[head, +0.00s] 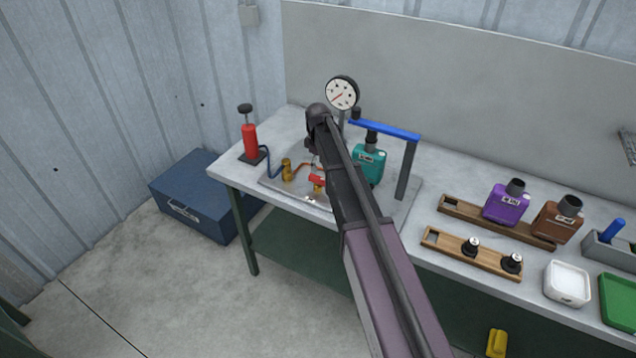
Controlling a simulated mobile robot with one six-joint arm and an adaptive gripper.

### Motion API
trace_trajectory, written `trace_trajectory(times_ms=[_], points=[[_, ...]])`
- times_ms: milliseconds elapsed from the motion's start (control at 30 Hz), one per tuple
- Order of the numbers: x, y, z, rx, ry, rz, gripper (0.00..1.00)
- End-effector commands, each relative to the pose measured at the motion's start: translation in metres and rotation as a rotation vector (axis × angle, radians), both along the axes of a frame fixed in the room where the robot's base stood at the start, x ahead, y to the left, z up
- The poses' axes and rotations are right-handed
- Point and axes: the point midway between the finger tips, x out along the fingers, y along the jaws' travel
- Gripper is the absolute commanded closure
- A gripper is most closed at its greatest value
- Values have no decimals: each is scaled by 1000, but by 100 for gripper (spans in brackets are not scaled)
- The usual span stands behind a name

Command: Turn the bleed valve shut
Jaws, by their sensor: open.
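A small valve with a red handle (317,180) sits on the metal plate (272,184) on the workbench, at the end of a copper-coloured pipe; I take it for the bleed valve. I cannot tell its exact handle angle. A teal muffler (368,165) stands on the plate just right of my arm, under a blue-topped bar (385,130). A round dial gauge (342,93) stands behind. My gripper (313,150) hangs at the dark end of my arm, above the red handle and apart from it. It is open and empty, its fingers small and partly hidden.
A red hand pump (250,140) with a blue hose and a brass fitting (287,168) stand left of the valve. Wooden racks (470,255), purple (507,204) and brown mufflers (557,219) and trays fill the bench's right. A blue toolbox (195,205) is on the floor.

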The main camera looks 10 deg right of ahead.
Motion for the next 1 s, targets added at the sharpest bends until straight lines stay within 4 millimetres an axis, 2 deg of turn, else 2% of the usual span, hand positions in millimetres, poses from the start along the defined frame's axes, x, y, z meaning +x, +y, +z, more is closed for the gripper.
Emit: trace_trajectory(times_ms=[33,600,1000], points=[[0,0,-8,0,0,0,34],[0,0,-51,0,0,0,34],[0,0,-62,0,0,0,34]])
